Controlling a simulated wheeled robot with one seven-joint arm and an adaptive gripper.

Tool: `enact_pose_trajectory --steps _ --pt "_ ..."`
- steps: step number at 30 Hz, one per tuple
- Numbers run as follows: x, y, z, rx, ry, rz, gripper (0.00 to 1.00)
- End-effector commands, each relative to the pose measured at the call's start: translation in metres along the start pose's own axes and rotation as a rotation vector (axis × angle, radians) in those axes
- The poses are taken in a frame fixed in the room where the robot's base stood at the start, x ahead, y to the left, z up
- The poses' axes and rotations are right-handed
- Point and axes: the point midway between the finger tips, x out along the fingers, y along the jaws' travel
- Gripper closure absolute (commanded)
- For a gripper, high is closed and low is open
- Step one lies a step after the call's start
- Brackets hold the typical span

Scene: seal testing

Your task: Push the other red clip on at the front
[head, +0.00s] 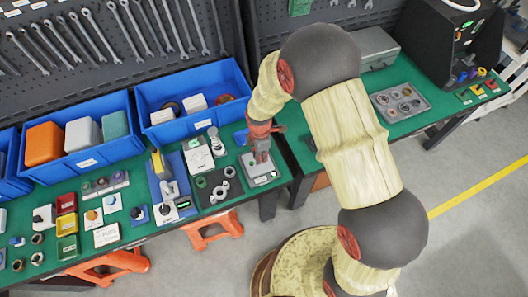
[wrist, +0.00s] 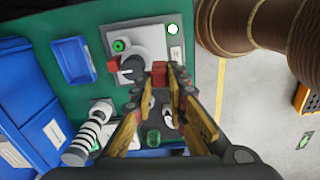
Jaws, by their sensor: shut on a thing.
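One red clip (wrist: 113,66) sits at the housing's left side. Another red clip (wrist: 159,68) is at the housing's right side, between my fingertips. My gripper (wrist: 160,78) is shut on this second clip, which looks close to the housing; I cannot tell whether it touches. In the head view my gripper (head: 262,150) points down over the grey plate (head: 262,178) at the bench's right end; my gripper hides the housing there.
Left of the plate are a dark mat (head: 212,205) with rings and a white device (head: 199,158). Blue bins (head: 190,88) stand behind. A small blue tray (wrist: 74,60) and a striped cylinder (wrist: 82,143) show in the wrist view. A gap separates the second bench (head: 425,120).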

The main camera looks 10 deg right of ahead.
Motion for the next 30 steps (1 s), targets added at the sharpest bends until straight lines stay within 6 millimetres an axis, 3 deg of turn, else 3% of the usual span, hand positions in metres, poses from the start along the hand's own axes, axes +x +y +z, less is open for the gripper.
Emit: enact_pose_trajectory --steps 11,24,30 --pt "0.008 0.0 -0.003 -0.08 0.0 0.0 1.0" --pt "0.048 0.0 -0.003 -0.078 0.0 0.001 1.0" --pt "0.056 0.001 -0.003 -0.078 0.0 0.003 1.0"
